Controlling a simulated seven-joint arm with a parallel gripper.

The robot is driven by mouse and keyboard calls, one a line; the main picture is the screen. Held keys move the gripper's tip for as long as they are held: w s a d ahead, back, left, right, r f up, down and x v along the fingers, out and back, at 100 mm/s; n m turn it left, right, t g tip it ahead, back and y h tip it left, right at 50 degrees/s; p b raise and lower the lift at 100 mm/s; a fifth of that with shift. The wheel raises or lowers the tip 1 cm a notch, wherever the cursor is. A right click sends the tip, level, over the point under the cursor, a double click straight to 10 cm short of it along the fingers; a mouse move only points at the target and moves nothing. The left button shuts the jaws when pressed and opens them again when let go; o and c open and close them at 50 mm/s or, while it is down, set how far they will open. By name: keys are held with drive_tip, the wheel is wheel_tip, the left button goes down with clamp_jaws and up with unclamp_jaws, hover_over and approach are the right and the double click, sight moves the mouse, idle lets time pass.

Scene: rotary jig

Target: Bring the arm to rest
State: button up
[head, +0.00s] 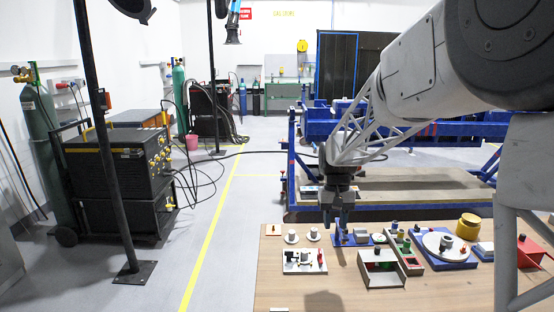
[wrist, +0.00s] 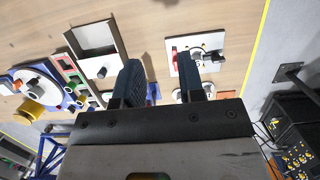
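My gripper (head: 338,222) hangs fingers-down above the far-left part of the wooden table (head: 345,292). In the wrist view its two dark fingers (wrist: 160,82) stand apart with nothing held between them. The rotary jig (head: 443,246), a white disc on a blue base, sits to the right on the table, clear of my gripper. It also shows at the left of the wrist view (wrist: 38,82). My fingers partly hide small blue and red parts on the table.
A white plate with fittings (head: 304,261), a grey open box (head: 381,268), a yellow cylinder (head: 468,226) and a red box (head: 530,252) stand on the table. A blue-framed bench (head: 400,190) is behind. The table's front left is mostly bare.

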drive_tip(key=s+d+r+t, duration=0.1)
drive_tip(key=s+r, duration=0.2)
drive_tip(key=s, duration=0.7)
drive_tip(key=s+r+t, duration=0.2)
drive_tip(key=s+r, duration=0.2)
drive_tip(key=s, duration=0.5)
drive_tip(key=s+d+f+t, duration=0.1)
drive_tip(key=s+f+t, duration=0.1)
drive_tip(key=s, duration=1.6)
drive_tip(key=shift+f, duration=0.4)
